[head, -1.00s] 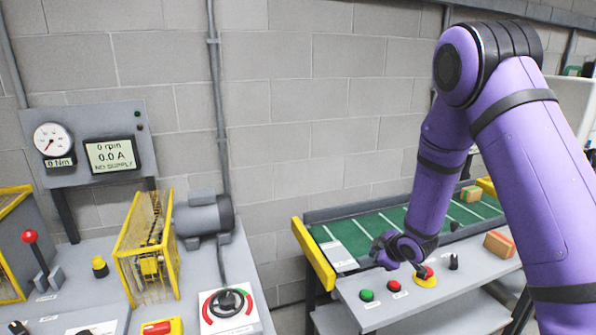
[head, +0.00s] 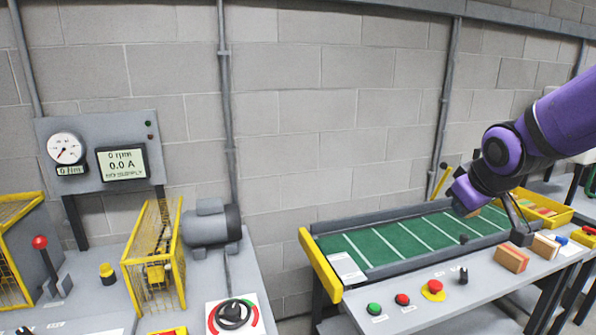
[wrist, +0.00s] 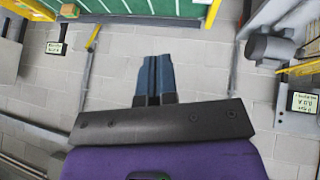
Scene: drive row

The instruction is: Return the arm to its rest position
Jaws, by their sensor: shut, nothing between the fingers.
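My purple arm reaches in from the right edge of the head view, its wrist end above the green conveyor's right part. My gripper (wrist: 155,62) shows in the wrist view with its two dark blue fingers closed together and nothing between them. The fingers point towards the grey block wall (wrist: 190,70). In the head view I cannot make out the fingers clearly.
The green conveyor (head: 392,242) has a console with a green button (head: 374,309) and red buttons in front. Small boxes (head: 511,258) stand at right. A motor (head: 211,226), yellow cage (head: 152,262) and gauge panel (head: 100,150) are at left. The wall's middle is clear.

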